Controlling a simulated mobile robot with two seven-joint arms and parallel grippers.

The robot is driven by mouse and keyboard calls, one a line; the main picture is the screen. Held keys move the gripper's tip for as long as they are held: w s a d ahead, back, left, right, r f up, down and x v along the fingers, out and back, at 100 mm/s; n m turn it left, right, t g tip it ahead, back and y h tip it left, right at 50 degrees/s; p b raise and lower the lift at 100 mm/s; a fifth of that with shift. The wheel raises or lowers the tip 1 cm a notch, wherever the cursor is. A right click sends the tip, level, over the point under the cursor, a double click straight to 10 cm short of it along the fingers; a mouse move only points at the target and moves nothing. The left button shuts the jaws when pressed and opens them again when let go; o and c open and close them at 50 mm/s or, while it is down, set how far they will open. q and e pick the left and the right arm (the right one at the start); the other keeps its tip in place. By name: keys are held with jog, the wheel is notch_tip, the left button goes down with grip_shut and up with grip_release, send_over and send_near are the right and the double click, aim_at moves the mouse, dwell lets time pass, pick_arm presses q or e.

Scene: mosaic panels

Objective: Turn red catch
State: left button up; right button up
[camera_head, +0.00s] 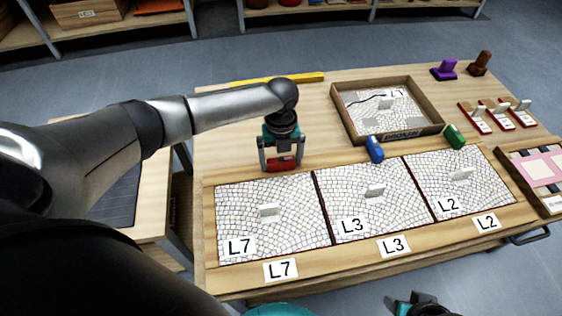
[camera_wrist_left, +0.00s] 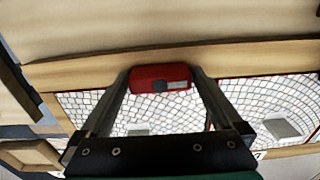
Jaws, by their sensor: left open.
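The red catch (camera_head: 284,163) sits at the back edge of the panel labelled L7, on the wooden frame. My left gripper (camera_head: 281,168) points down over it with its fingers open, one on each side. In the left wrist view the red catch (camera_wrist_left: 160,77) shows between the fingertips (camera_wrist_left: 158,76), with a dark round spot and a pale patch on its face. I cannot tell whether the fingers touch it. A blue catch (camera_head: 375,149) and a green catch (camera_head: 455,136) sit behind panels L3 and L2. My right gripper (camera_head: 416,303) shows only partly at the bottom edge.
Mosaic panels L7 (camera_head: 240,208), L3 (camera_head: 350,185) and L2 (camera_head: 440,175) lie in a row, each with a grey upright tab. A wooden tray (camera_head: 341,108) with another panel stands behind. A yellow bar (camera_head: 300,78) lies at the table's back edge.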

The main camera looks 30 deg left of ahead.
pick_arm(q)
jog(key=shift+f, duration=0.15)
pick_arm(e)
jog(key=shift+r, duration=0.2)
pick_arm(q)
jog(key=shift+c, duration=0.2)
jog(key=c, duration=1)
pick_arm(e)
jog(key=shift+r, duration=0.1)
pick_arm(q)
jog(key=n+p, duration=0.5)
jog(key=shift+s+n+p, duration=0.1)
jog(key=shift+n+p, duration=0.2)
jog(key=shift+p, duration=0.1)
pick_arm(e)
jog(key=s+d+f+g, duration=0.15)
jog(key=s+f, duration=0.35)
jog(key=f, duration=0.6)
pick_arm(q)
jog(key=n+p, duration=0.4)
jog(key=n, duration=0.3)
jog(key=shift+n, duration=0.3)
jog(key=shift+n+p, duration=0.75)
jog(key=shift+n, duration=1.65)
pick_arm(e)
jog(key=s+d+f+h, duration=0.1)
jog(key=s+d+f, duration=0.5)
jog(key=s, duration=0.2)
jog(key=shift+d, duration=0.3)
jog(key=shift+s, duration=0.15)
